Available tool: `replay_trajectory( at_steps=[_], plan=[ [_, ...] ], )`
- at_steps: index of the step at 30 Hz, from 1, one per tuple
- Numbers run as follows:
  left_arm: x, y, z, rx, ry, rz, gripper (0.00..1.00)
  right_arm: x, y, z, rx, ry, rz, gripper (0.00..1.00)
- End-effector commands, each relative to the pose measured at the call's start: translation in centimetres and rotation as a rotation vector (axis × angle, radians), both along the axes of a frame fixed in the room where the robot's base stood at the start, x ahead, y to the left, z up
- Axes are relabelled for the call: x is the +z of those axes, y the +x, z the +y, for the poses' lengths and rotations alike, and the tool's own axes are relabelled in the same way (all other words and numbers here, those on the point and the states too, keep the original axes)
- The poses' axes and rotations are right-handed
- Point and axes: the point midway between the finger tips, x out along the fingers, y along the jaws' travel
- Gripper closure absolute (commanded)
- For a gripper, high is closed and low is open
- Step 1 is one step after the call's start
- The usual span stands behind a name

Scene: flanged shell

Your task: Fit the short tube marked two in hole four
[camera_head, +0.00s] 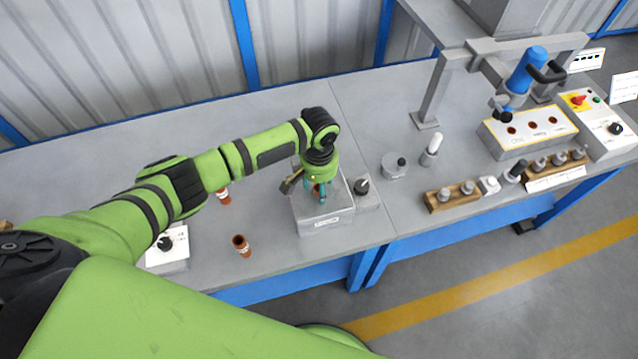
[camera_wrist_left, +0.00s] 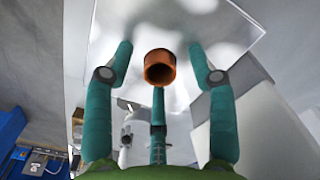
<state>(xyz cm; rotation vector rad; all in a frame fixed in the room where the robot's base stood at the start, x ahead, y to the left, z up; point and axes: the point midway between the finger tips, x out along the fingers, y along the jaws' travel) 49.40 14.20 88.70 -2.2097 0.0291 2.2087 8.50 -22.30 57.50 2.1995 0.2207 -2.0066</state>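My left gripper (camera_head: 319,197) is just above a grey metal block (camera_head: 327,222) with a small white label on its front. In the left wrist view its fingers (camera_wrist_left: 160,60) are spread around a short copper tube (camera_wrist_left: 160,67), with gaps at both sides. The tube's open end faces the camera; I cannot tell whether it sits in a hole. Two more copper tubes stand on the bench, a near one (camera_head: 241,246) and a far one (camera_head: 223,196) partly behind my arm. Their markings are too small to read. Hole numbers are not legible. My right gripper is not in view.
A dark-knobbed grey box (camera_head: 367,194) adjoins the block on the right. A round grey part (camera_head: 394,166) and a white-topped post (camera_head: 432,149) stand farther right. A white knob box (camera_head: 168,250) is at the left. The bench behind the block is clear.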

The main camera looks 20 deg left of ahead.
Motion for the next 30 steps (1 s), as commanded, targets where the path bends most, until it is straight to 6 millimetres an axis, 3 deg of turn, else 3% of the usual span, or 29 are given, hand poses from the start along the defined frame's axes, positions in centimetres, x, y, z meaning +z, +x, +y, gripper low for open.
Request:
replay_trajectory(
  at_steps=[4,8,21,30],
  plan=[
    [0.3,0.0,0.0,0.0,0.0,0.001,0.43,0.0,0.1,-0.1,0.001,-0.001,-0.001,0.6],
    [2.0,0.1,0.0,0.001,-0.002,-0.002,0.43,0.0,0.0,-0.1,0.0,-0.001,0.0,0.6],
    [10.6,0.1,0.0,0.0,-0.001,-0.002,0.43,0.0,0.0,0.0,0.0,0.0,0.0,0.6],
    [12.0,0.0,0.0,0.0,0.0,0.0,0.43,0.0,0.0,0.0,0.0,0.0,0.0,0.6]
  ],
)
